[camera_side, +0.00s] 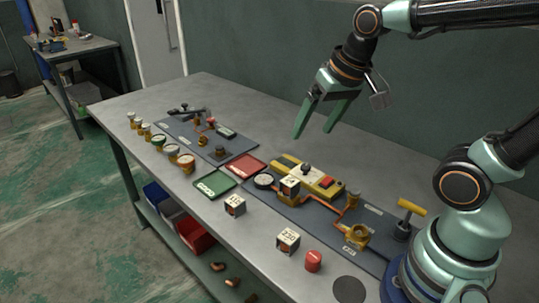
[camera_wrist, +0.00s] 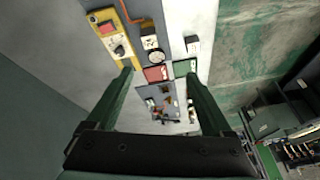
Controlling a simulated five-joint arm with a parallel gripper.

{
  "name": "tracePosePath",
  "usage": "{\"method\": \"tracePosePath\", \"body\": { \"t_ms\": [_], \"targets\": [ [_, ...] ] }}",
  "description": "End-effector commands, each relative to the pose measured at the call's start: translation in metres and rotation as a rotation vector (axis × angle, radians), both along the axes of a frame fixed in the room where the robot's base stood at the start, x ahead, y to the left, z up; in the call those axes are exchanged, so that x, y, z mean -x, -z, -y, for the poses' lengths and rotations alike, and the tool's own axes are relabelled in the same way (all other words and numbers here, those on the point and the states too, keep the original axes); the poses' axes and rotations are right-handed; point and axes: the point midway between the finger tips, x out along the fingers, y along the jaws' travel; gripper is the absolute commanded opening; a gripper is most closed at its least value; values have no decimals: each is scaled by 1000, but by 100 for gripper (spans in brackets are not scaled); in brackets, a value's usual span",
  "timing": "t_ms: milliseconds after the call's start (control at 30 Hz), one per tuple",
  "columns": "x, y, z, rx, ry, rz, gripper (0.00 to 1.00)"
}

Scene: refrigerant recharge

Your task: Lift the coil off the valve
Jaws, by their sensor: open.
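A small white-faced block with a dark number, which looks like the coil (camera_side: 290,185), sits on a brass body, apparently the valve (camera_side: 289,198), on the dark mat in front of the yellow unit. In the wrist view the coil (camera_wrist: 150,42) shows near the top, beside a round gauge (camera_wrist: 156,57). My gripper (camera_side: 313,132) is open and empty, high above the table behind the yellow unit. Its two green fingers (camera_wrist: 158,73) point down and touch nothing. The join between coil and valve is too small to see.
Two similar loose blocks (camera_side: 235,204) (camera_side: 288,241) and a red cap (camera_side: 313,260) stand near the front edge. A green tray (camera_side: 215,184) and red tray (camera_side: 245,166) lie left of the mat. The yellow unit (camera_side: 318,181) and copper pipe (camera_side: 343,212) flank the valve.

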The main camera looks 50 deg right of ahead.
Motion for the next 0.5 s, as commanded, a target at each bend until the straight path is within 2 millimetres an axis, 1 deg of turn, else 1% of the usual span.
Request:
{"method": "tracePosePath", "body": {
  "t_ms": [33,167,300,400,500],
  "targets": [
    [-8,5,2,-35,94,-41,85],
    [-27,17,6,-124,376,-128,85],
    [-46,36,12,-195,685,-215,85],
    [-59,52,15,-226,892,-265,85],
    [-68,67,18,-244,1062,-303,85]
  ]
}}
